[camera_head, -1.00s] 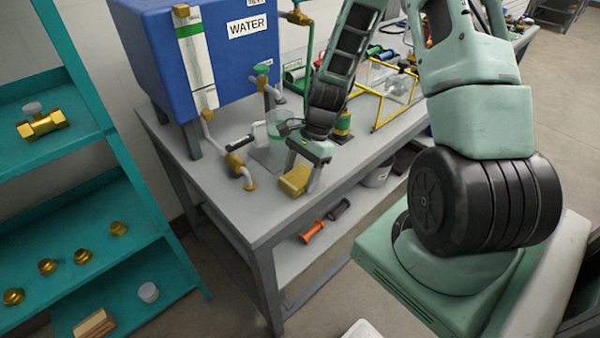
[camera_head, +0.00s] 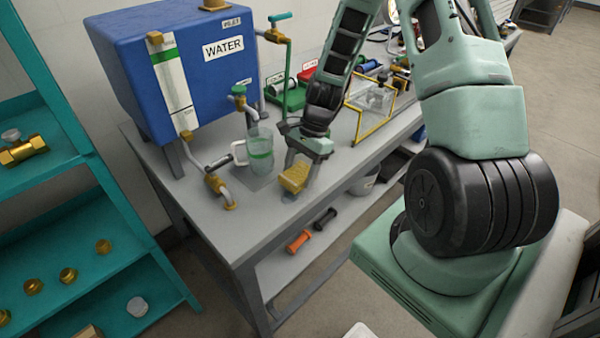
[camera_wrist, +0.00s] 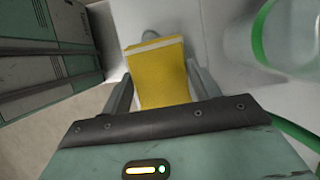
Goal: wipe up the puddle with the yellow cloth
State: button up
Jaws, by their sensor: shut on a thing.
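The yellow cloth (camera_head: 294,178) is a folded pad held in my gripper (camera_head: 303,160), low over the grey bench near its front edge. The wrist view shows the cloth (camera_wrist: 160,75) between the two fingers, which are shut on it. I cannot tell whether its underside touches the bench. My gripper and the cloth may hide part of the bench.
A clear jug (camera_head: 260,157) with a green band stands just left of my gripper. A yellow frame (camera_head: 374,118) stands to the right. The bench front corner (camera_head: 232,240) is clear.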

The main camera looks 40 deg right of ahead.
aim_at(292, 176)
jog(key=shift+r+p, duration=2.05)
jog(key=shift+r, duration=0.5)
jog(key=shift+w+a+f+b, duration=0.1)
jog(key=shift+a+f+b, duration=0.1)
jog(key=shift+b, duration=0.15)
jog(key=shift+d, duration=0.1)
